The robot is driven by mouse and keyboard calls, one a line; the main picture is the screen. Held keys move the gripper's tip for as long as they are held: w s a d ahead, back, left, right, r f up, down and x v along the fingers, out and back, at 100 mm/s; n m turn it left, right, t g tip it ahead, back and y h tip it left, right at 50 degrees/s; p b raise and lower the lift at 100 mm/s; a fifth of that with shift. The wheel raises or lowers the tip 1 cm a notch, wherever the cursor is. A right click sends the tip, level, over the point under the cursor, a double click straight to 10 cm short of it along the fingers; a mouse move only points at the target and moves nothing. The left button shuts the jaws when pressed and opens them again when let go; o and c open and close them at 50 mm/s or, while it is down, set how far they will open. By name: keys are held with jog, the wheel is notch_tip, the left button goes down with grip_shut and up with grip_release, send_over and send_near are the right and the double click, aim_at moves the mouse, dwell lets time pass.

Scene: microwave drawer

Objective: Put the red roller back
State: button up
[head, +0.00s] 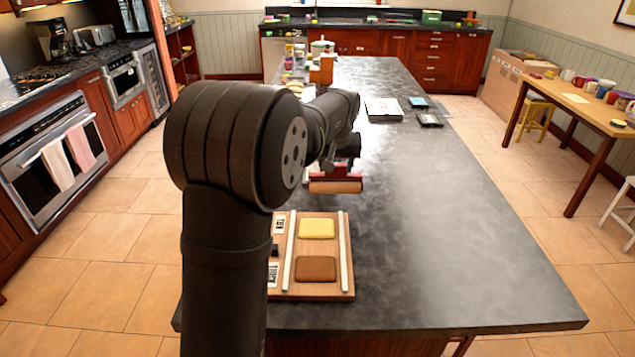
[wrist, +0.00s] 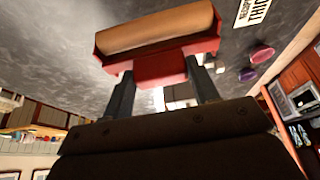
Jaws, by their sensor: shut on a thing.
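The red roller (head: 335,185) has a red holder and a tan cylinder. It also shows in the wrist view (wrist: 158,35), held crosswise in front of the fingers. My gripper (wrist: 160,72) is shut on its red block, one dark finger on each side. In the head view my gripper (head: 341,163) is partly hidden by my own arm. The roller is just beyond the far edge of a wooden board (head: 317,248) on the dark counter. I cannot tell whether it touches the counter.
The board carries a yellow pad (head: 317,228), a brown pad (head: 316,269) and white rails; my arm hides its left side. The dark counter (head: 440,240) is clear to the right. A white box (head: 383,108) and small dark items lie farther back.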

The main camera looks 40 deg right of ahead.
aim_at(317, 179)
jog(key=w+f, duration=0.1)
jog(key=w, duration=0.1)
jog(key=w+f, duration=0.1)
jog(key=w, duration=0.1)
jog(key=w+f, duration=0.1)
jog(key=w, duration=0.1)
jog(key=shift+w+a+f, duration=0.15)
jog(key=shift+a+f, duration=0.15)
jog(key=shift+f, duration=2)
jog(key=shift+f, duration=0.25)
jog(key=shift+f, duration=0.3)
jog(key=shift+a+f, duration=0.1)
jog(key=shift+f, duration=0.1)
jog(key=shift+c, duration=1.4)
jog(key=o, duration=1.3)
jog(key=shift+f, duration=0.1)
jog(key=shift+c, duration=0.2)
jog(key=v, duration=1.3)
jog(key=shift+d+r, duration=0.2)
jog(key=shift+r, duration=0.15)
jog(key=shift+w, duration=0.1)
